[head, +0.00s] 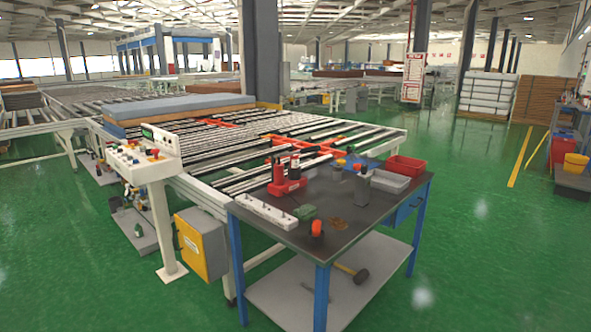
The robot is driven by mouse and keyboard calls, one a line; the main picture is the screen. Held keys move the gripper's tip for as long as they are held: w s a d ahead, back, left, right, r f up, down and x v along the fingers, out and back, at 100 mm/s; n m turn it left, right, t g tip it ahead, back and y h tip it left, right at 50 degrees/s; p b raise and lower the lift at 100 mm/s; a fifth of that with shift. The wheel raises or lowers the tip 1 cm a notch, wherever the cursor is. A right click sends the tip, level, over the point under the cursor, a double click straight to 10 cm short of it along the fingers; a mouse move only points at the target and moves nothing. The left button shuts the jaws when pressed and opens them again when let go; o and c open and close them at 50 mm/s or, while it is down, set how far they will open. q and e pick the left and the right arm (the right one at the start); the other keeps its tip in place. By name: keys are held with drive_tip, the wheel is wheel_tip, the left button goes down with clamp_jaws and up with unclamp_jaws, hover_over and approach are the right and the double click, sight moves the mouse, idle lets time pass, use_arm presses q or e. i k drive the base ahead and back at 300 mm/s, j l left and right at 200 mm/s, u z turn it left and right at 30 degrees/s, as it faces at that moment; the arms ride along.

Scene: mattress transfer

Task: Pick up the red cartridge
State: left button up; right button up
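On the dark top of a workbench (345,225) stands a red stand (290,187) holding upright cylinders. One is a red cylinder with a dark top (279,173), which looks like the red cartridge. Beside it stands a darker cylinder with a red part (295,165). A separate short red-orange object (317,229) stands near the front edge of the bench; I cannot tell what it is. Neither of my grippers shows in the head view.
A white block with pegs (266,212), a small green item (303,212), a grey container (361,187), a grey tray (388,180) and a red bin (405,167) share the bench. A roller conveyor (300,140) runs behind it. Green floor (470,240) is open to the right.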

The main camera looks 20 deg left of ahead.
sight(294, 159)
drive_tip(key=i+j+u, duration=0.45)
drive_tip(key=i+j, duration=0.45)
drive_tip(key=j, duration=0.4)
drive_tip(key=i+j+u, duration=0.4)
drive_tip(key=i+j, duration=0.55)
drive_tip(key=i, duration=0.15)
